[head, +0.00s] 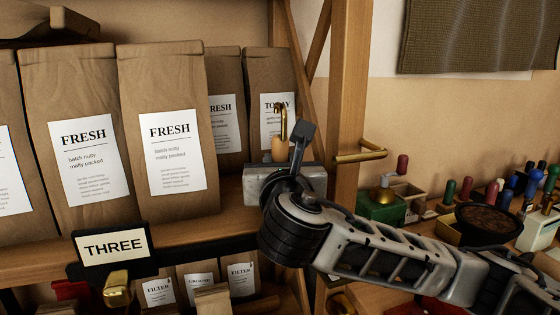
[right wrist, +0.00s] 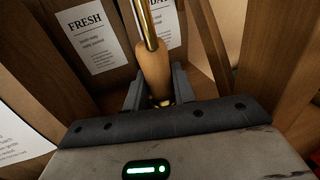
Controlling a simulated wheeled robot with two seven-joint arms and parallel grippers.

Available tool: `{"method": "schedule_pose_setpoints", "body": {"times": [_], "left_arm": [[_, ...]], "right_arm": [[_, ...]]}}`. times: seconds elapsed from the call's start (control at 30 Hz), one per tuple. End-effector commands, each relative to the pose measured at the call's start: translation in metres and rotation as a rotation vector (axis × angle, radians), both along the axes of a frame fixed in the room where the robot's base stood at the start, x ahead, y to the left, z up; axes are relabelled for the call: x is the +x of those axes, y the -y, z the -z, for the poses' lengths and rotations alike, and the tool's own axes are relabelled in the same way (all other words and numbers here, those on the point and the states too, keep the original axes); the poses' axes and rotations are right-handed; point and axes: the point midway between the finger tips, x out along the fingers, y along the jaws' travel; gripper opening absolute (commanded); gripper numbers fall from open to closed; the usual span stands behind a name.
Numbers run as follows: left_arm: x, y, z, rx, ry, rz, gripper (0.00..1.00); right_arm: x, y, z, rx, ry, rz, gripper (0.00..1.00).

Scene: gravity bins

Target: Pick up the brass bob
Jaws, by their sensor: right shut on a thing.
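My right gripper (head: 287,150) is at the shelf, in front of the rear paper bags. Its fingers (right wrist: 160,88) are shut on a tan wooden handle (right wrist: 154,72) with a brass rod (right wrist: 146,22) rising from it and a small brass end below. In the head view the handle (head: 278,149) stands roughly upright under a curved brass top (head: 282,122). I cannot tell whether this piece is the brass bob. Another brass piece (head: 117,288) shows below the THREE sign (head: 114,245), apart from the gripper. My left gripper is not in view.
Tall paper bags (head: 160,75) line the shelf (head: 215,232) on the left. A wooden post (head: 349,80) with a brass handle (head: 360,155) stands right of the gripper. A green grinder (head: 382,209) and a dark bowl (head: 488,222) are at the right, among several coloured handles.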

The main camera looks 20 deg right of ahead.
Motion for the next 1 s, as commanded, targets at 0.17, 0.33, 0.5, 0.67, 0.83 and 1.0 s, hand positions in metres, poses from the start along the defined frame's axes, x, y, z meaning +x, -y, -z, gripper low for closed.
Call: {"method": "schedule_pose_setpoints", "body": {"times": [0.17, 0.33, 0.5, 0.67, 0.83, 1.0], "left_arm": [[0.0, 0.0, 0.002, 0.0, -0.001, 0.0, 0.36], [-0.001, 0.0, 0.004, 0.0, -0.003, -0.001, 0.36], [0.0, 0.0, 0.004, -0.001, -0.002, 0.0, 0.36], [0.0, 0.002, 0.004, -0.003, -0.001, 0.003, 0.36], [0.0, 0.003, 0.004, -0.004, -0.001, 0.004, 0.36], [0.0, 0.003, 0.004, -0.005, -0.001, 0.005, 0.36]], "right_arm": [[0.0, 0.0, -0.011, 0.001, 0.002, 0.0, 0.0], [0.0, -0.001, -0.045, 0.004, 0.007, -0.001, 0.0], [0.0, -0.001, -0.077, 0.002, 0.004, -0.001, 0.0], [0.0, 0.0, -0.096, 0.001, 0.001, 0.0, 0.0], [0.0, 0.0, -0.1, 0.0, -0.001, -0.001, 0.0], [0.0, 0.0, -0.1, 0.0, -0.001, -0.001, 0.0]]}}
